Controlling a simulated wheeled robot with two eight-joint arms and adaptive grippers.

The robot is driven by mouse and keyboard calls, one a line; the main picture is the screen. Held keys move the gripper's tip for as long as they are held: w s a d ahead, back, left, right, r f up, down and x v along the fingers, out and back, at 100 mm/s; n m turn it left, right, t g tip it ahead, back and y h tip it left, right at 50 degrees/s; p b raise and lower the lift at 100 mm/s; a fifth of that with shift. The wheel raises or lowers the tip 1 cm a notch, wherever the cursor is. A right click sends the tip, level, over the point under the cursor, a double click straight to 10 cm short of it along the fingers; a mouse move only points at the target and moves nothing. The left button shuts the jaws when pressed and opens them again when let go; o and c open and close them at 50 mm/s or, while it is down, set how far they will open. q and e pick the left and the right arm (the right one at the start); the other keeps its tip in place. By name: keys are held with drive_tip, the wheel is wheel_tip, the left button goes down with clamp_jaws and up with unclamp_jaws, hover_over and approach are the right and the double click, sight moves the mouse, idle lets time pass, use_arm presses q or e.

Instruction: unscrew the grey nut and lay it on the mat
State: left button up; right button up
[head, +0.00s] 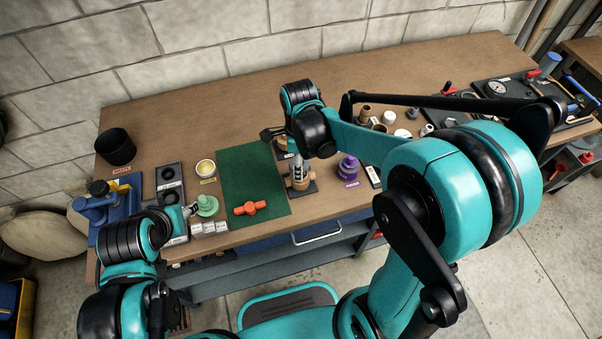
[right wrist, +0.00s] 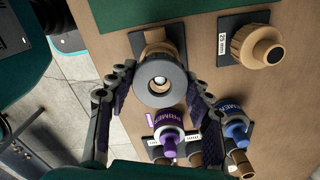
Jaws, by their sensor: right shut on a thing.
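The grey nut (right wrist: 148,96) is a thick dark ring in the right wrist view, with a pale round end showing in its hole. A tan fitting (right wrist: 153,42) on a dark plate is behind it; I cannot tell whether the nut is still threaded there. My right gripper (right wrist: 160,92) is shut on the nut, a purple-padded finger on each side. In the head view the right gripper (head: 298,160) points down over the tan fitting (head: 299,183), largely hiding the nut. The green mat (head: 240,170) is just left. My left gripper (head: 190,211) is low at the left; its fingers are unclear.
An orange valve (head: 250,208) lies on the mat's front part; the rest of the mat looks clear. A green fitting (head: 207,206) and white blocks are left of it. A purple primer can (head: 348,168) stands right of the fitting. Another tan fitting (right wrist: 245,45) is nearby.

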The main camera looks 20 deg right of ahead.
drive_tip(key=shift+r+p, duration=1.05)
drive_tip(key=shift+r, duration=0.5)
drive_tip(key=shift+s+f, duration=0.1)
